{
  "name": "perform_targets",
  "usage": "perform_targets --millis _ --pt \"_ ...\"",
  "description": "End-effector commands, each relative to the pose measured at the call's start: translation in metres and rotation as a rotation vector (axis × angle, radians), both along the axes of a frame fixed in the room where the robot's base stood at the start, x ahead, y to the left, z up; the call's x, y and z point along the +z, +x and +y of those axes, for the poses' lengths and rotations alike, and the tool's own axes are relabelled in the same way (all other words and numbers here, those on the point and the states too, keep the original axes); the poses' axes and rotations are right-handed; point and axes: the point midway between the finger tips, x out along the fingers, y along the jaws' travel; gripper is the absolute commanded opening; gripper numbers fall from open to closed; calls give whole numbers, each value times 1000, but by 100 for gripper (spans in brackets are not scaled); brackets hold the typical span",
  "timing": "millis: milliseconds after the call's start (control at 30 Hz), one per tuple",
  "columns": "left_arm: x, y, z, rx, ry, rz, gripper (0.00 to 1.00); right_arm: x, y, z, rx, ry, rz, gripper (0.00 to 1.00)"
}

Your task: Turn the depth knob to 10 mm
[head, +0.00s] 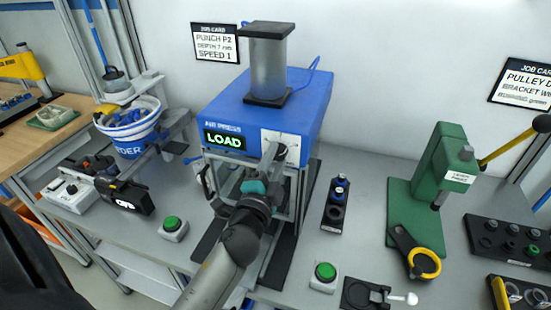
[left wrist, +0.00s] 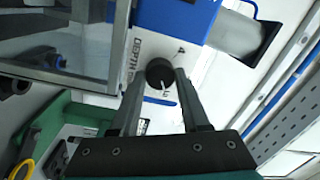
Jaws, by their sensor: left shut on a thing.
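The blue press (head: 255,105) stands at the back centre, with a lit green LOAD display (head: 225,140) on its front. The dark round depth knob (left wrist: 159,73) is on its white panel (head: 290,139), which is marked DEPTH. My left gripper (head: 277,152) reaches the panel. In the left wrist view its two fingers (left wrist: 157,88) are shut on the knob's sides. A pale mark shows on the knob, but I cannot read its setting. In the head view the gripper hides the knob.
A job card (head: 216,43) on the wall reads punch P2, depth 7 mm, speed 1. A green hand press (head: 425,190) stands right. Green buttons (head: 173,225) and (head: 325,272) flank my arm. A punch rack (head: 335,204) is beside the press, a bucket (head: 130,130) left.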

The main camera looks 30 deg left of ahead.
Motion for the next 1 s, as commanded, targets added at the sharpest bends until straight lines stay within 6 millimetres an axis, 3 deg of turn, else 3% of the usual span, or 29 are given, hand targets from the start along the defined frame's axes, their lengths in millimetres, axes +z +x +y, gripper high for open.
perform_targets --millis 633,667,900,1000 --pt "2 1 0 -2 52 7 0 1 0 0 0 0 0 50" --pt "2 1 0 -2 52 7 46 1 0 0 0 0 0 50" --pt "1 0 0 -1 51 9 74 1 0 0 0 0 0 50" --pt "1 0 0 -1 51 10 76 1 0 0 0 0 0 50"
